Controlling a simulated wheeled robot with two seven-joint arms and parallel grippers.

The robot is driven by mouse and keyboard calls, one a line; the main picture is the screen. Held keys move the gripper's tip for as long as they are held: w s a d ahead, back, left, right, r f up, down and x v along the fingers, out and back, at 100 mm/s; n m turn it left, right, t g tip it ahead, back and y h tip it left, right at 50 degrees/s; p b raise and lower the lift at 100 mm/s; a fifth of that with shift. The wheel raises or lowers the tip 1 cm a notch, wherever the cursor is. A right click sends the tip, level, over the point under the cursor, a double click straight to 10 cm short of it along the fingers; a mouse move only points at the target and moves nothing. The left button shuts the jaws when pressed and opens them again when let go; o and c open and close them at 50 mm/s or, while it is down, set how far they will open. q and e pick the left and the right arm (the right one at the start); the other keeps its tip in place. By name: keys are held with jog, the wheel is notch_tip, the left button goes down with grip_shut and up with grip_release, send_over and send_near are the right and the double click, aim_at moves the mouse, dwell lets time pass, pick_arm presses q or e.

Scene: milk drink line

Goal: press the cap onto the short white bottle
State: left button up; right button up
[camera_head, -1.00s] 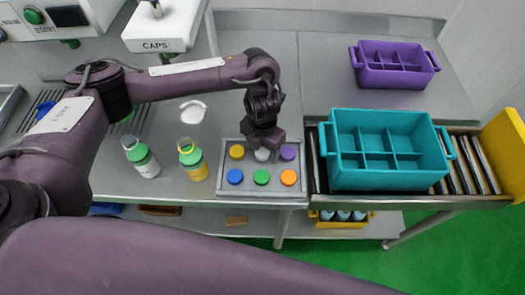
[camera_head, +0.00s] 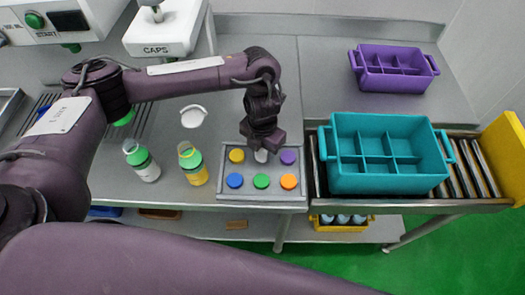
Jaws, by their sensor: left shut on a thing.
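A short white bottle (camera_head: 149,172) with a green upper part stands upright on the metal table at left. A yellow bottle (camera_head: 197,177) with a green upper part stands to its right. A grey cap tray (camera_head: 213,199) holds yellow, purple, blue, green and orange caps. My left gripper (camera_head: 262,150) points down over the tray's back row, between the yellow cap (camera_head: 236,156) and the purple cap (camera_head: 287,157). It is shut on a white cap (camera_head: 261,156), which is partly hidden by the fingers. My right gripper is not in view.
A teal crate (camera_head: 383,181) stands on the roller track to the right of the tray. A purple crate (camera_head: 397,85) is at the back right. The caps machine (camera_head: 165,36) stands behind the bottles. A white round thing (camera_head: 193,117) lies behind the yellow bottle.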

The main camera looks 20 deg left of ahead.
aim_at(263, 153)
pick_arm(q)
notch_tip(263, 153, up, 19)
jog(key=p, duration=0.1)
jog(key=shift+f, duration=0.15)
dwell(0.4)
jog(key=a+m, duration=0.2)
jog(key=m, duration=0.8)
jog(key=a+f+m+b, duration=0.1)
jog(key=m, duration=1)
jog(key=a+m, duration=0.2)
jog(key=m, duration=0.9)
jog(key=shift+w+a+f, duration=0.2)
jog(key=shift+a+f, duration=0.15)
jog(key=shift+f, duration=0.05)
